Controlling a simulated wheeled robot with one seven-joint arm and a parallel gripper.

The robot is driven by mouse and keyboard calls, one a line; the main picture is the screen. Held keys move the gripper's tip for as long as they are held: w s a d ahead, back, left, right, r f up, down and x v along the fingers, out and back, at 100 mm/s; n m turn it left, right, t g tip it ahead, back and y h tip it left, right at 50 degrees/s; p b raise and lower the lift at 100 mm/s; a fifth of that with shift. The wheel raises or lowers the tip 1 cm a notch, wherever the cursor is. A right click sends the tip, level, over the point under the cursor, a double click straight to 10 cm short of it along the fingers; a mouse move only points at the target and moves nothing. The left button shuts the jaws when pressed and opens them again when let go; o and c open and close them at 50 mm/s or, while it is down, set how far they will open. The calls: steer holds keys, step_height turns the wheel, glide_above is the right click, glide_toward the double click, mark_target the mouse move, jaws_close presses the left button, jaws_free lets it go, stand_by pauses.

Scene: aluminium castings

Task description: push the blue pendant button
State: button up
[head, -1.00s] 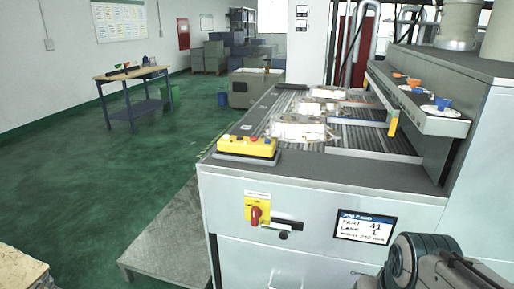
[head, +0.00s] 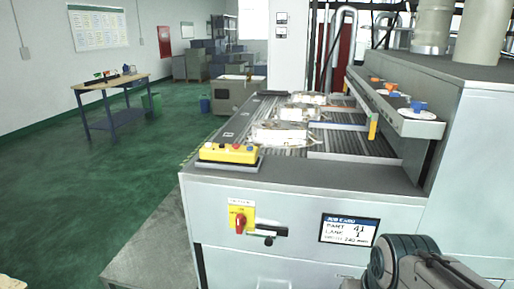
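A yellow pendant box (head: 229,154) lies on a dark pad at the near left corner of the machine's top. It carries several small buttons along its top. Part of my arm shows at the bottom right, in front of the machine and well away from the pendant. My gripper is outside the picture, so its state is hidden.
The machine's front carries a red rotary switch (head: 240,222) on a yellow plate and a job card screen (head: 348,229). Castings (head: 280,134) lie on the ribbed bed behind the pendant. A shelf (head: 405,118) with cups runs along the right. Green floor is open at left, before a workbench (head: 110,85).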

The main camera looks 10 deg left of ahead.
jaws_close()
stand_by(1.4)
